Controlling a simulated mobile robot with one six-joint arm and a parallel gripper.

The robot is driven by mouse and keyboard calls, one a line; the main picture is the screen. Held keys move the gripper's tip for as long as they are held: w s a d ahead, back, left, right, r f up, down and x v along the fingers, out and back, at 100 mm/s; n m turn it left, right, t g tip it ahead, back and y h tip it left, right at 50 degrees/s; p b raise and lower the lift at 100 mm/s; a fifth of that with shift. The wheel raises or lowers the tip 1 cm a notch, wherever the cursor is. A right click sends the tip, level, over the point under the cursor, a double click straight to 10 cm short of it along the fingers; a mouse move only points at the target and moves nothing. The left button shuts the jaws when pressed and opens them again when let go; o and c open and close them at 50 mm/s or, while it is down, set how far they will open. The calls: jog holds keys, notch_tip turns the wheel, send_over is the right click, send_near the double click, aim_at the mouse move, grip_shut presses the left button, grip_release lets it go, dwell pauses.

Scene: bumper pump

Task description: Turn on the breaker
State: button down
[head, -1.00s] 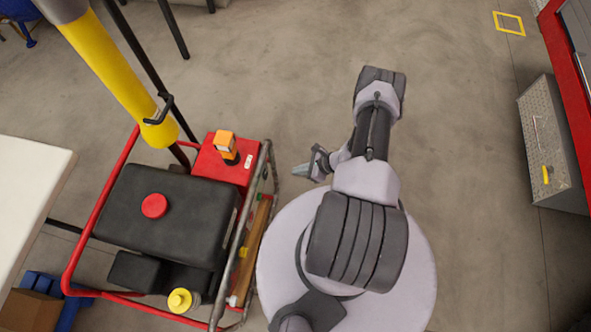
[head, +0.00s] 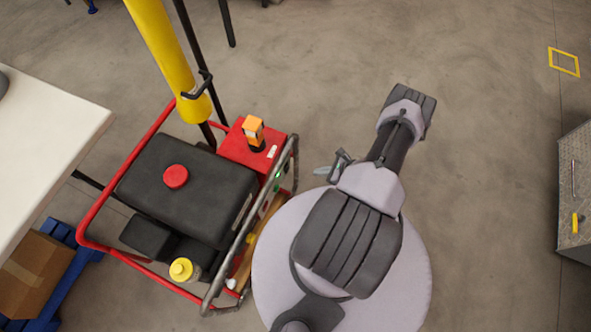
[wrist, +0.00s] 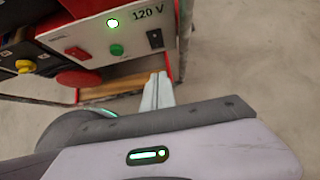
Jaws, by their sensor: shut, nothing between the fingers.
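The generator (head: 185,190) has a black tank and a red tube frame, and stands left of my base in the head view. Its control panel (wrist: 75,41) shows in the wrist view, marked 120 V. A small black switch (wrist: 155,38), which looks like the breaker, is at the panel's right end. Left of it are a green button (wrist: 116,50), a lit lamp (wrist: 112,23) and a red control (wrist: 77,53). My gripper (wrist: 157,88) is shut and empty, below the switch in the picture and apart from it. In the head view my gripper (head: 322,171) is right of the generator.
The generator's grey frame bar (head: 240,240) runs along the panel side. A yellow pole (head: 168,50) rises behind it. A white table (head: 50,130) is at the left and a metal box (head: 574,200) at the right. The floor behind my arm is clear.

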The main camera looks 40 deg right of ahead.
aim_at(287, 168)
jog(key=w+a+r+b+x, duration=0.1)
jog(key=b+x, duration=0.4)
jog(key=x, duration=0.8)
jog(key=shift+w+r+b, duration=0.3)
jog(key=shift+w+r, duration=0.1)
jog(key=shift+r, duration=0.05)
